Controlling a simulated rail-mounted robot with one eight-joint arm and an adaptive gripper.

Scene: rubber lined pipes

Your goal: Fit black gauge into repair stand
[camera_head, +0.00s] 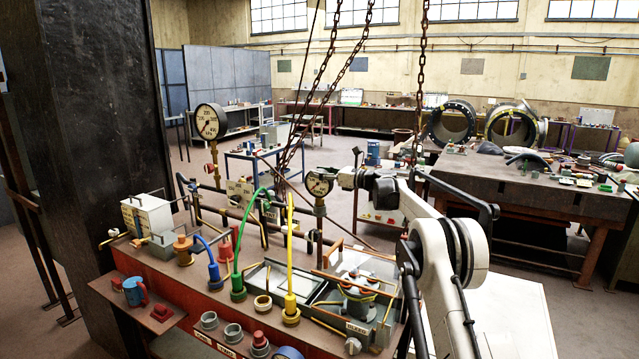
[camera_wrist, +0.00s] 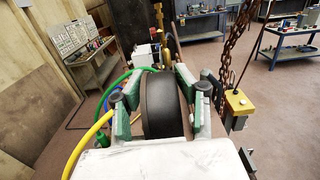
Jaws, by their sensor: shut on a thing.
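My gripper (camera_head: 337,179) reaches in from the right over the bench. It is shut on a round black gauge (camera_head: 319,182) with a pale dial. In the wrist view the gauge's black rim (camera_wrist: 160,105) stands edge-on between the green-padded fingers. Directly below the gauge in the head view is a brass fitting on an upright post (camera_head: 319,232), possibly the repair stand. I cannot tell whether the gauge's stem is seated in it or only above it. A second, larger black-rimmed gauge (camera_head: 210,122) stands on a post further left.
The red bench (camera_head: 230,312) carries green (camera_head: 238,262), blue (camera_head: 208,250) and yellow (camera_head: 290,240) hoses, a grey box (camera_head: 148,218) and open trays. Chains (camera_head: 422,80) hang behind my gripper. A dark column (camera_head: 105,150) stands at left. A yellow box (camera_wrist: 238,102) hangs right in the wrist view.

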